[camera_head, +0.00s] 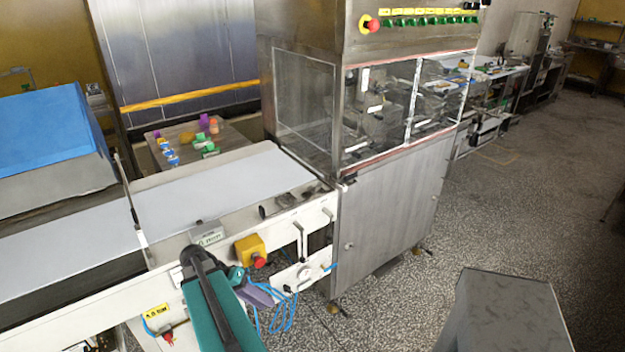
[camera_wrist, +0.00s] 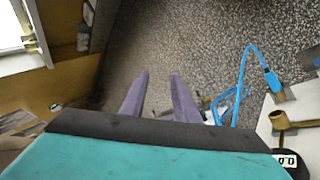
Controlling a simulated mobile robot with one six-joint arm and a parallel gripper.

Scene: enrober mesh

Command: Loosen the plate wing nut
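My gripper (camera_head: 262,292) is in front of the conveyor's white side frame, below the yellow box with a red button. In the wrist view its two purple fingers (camera_wrist: 160,85) are apart, with only floor visible between them. A white plate (camera_head: 290,279) with a round dark fitting is on the machine side, just right of the gripper. In the wrist view, a brass-coloured fitting with a round head (camera_wrist: 279,119) is on a pale surface at the right, apart from the fingers. I cannot tell whether it is the plate wing nut.
Blue hoses (camera_head: 283,318) hang beside the gripper and show right of the fingers in the wrist view (camera_wrist: 241,85). The yellow emergency-stop box (camera_head: 247,248) is above. The steel cabinet (camera_head: 385,225) stands right. Speckled floor is open in front of it.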

